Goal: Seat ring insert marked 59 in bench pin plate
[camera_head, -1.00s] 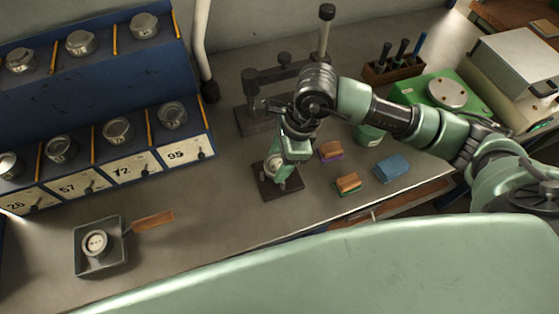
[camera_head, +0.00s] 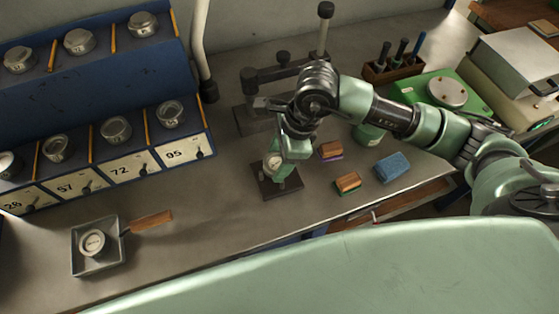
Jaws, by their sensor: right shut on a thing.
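My right gripper (camera_head: 278,167) reaches down from the upper right and is shut on a small round metal ring insert (camera_head: 272,162). It holds the insert at the dark square pin plate (camera_head: 283,192) on the bench. The gripper covers part of the insert and the plate, so I cannot tell whether the insert touches the plate or sits on its pins. The mark on the held insert is too small to read. My left gripper is not in view.
A blue rack (camera_head: 85,80) at the left holds several metal inserts above labels such as 57, 72 and 95. A grey tray (camera_head: 75,262) with another ring (camera_head: 93,242) stands front left.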

